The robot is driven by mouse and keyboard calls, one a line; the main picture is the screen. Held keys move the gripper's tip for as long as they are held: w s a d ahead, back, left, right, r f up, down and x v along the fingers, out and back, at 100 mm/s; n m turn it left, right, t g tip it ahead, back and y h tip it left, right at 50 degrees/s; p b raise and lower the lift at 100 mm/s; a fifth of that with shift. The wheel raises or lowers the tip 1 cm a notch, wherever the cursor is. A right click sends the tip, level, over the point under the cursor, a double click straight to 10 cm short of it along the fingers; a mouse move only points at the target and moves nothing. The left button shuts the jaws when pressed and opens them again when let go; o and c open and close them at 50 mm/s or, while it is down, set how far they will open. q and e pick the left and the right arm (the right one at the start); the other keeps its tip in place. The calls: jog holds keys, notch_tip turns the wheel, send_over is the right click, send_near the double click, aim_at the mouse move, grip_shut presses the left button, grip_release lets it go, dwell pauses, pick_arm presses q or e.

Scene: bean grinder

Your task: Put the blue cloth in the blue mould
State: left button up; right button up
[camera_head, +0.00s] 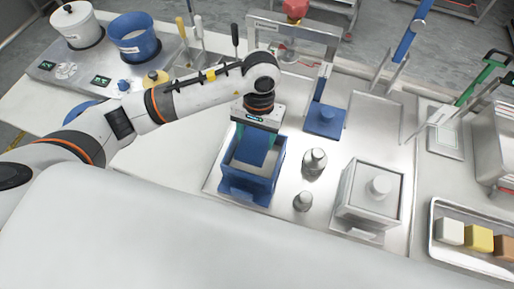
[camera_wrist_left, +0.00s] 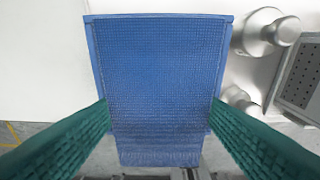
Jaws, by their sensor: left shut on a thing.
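My left gripper (camera_head: 255,137) is above the blue mould (camera_head: 247,189), in the middle of the head view. Its green fingers are shut on the blue cloth (camera_head: 250,150), which hangs down at the mould's open top. In the left wrist view the woven blue cloth (camera_wrist_left: 160,75) fills the middle, between the two green fingers (camera_wrist_left: 160,115). The mould is an open, box-like frame standing on a metal tray. How deep the cloth reaches into it I cannot tell. My right gripper is not in view.
Two metal weights (camera_head: 314,162) (camera_head: 303,201) stand right of the mould. A square metal mould with a lid (camera_head: 371,196) stands further right. A blue press plate (camera_head: 325,120) is behind. A tray at right (camera_head: 442,252) holds coloured blocks.

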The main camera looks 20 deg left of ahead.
aim_at(255, 137)
pick_arm(q)
jog(key=f, duration=0.3)
jog(key=f+p, duration=0.1)
jog(key=shift+a+f, duration=0.25)
notch_tip(255, 137, down, 4)
jog(key=shift+d+r+p, duration=0.1)
jog(key=shift+d+p, duration=0.05)
jog(key=shift+p, duration=0.45)
jog(key=shift+f, duration=0.2)
jog(key=shift+f+b, duration=0.2)
jog(key=shift+b, duration=0.15)
jog(key=o, duration=1)
jog(key=shift+r, duration=0.1)
jog(key=shift+o, duration=0.2)
